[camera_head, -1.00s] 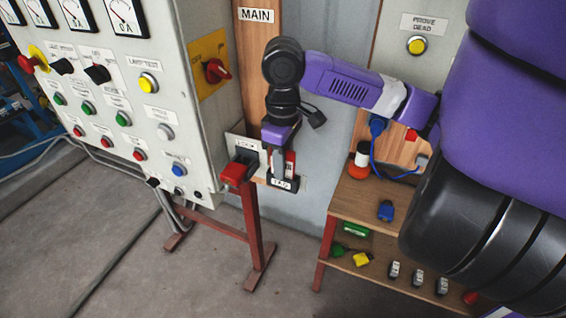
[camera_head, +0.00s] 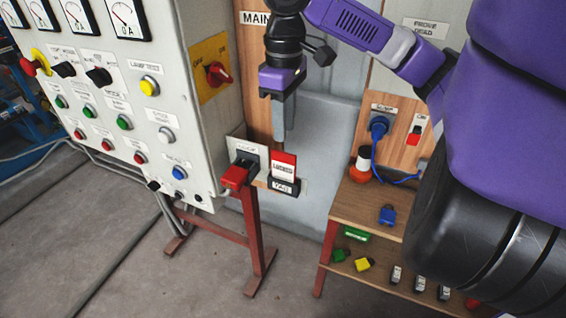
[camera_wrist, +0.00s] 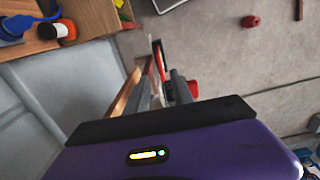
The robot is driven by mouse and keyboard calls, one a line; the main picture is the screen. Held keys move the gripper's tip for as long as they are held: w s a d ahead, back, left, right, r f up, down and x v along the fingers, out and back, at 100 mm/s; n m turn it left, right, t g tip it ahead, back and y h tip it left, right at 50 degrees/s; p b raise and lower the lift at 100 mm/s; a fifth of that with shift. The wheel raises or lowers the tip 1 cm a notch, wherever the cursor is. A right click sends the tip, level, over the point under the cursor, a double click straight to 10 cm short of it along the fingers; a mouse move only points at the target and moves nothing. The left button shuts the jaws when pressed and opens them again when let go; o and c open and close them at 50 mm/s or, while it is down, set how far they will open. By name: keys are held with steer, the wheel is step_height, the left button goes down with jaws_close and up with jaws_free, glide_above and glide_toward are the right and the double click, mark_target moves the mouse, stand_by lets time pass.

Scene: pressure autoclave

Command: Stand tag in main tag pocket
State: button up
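The red and white tag marked LOCKED (camera_head: 284,164) stands upright in the dark main tag pocket (camera_head: 285,187) on the panel below the MAIN sign. The pocket hides its lower edge. My gripper (camera_head: 278,138) is above the tag, pointing down, clear of it and empty. In the head view its fingers overlap and look like one. In the wrist view the two grey fingers (camera_wrist: 163,90) show apart with a gap between them.
A red-handled device (camera_head: 236,174) sticks out just left of the pocket. The grey control cabinet (camera_head: 193,140) stands further left. On the right, a wooden shelf (camera_head: 350,205) holds an orange and white bottle (camera_head: 361,166), a blue padlock (camera_head: 387,214) and several small items.

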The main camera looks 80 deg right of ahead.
steer(key=w+a+r+m+t+y, duration=0.2)
steer(key=w+a+t+y, duration=0.4)
steer(key=w+a+t, duration=1.7)
steer(key=s+a+f+m+g+h, duration=0.25)
steer(key=a+f, duration=0.25)
steer(key=f, duration=0.3)
steer(key=s+a+f+m+g+h, duration=0.25)
steer(key=a+f+g+h, duration=0.2)
steer(key=f, duration=0.45)
steer(key=s+f+n+g+y, duration=0.1)
steer(key=s+n, duration=0.8)
steer(key=s, duration=1.4)
steer(key=shift+s+d+f+n, duration=0.25)
steer(key=shift+f+n, duration=0.05)
steer(key=shift+f, duration=0.6)
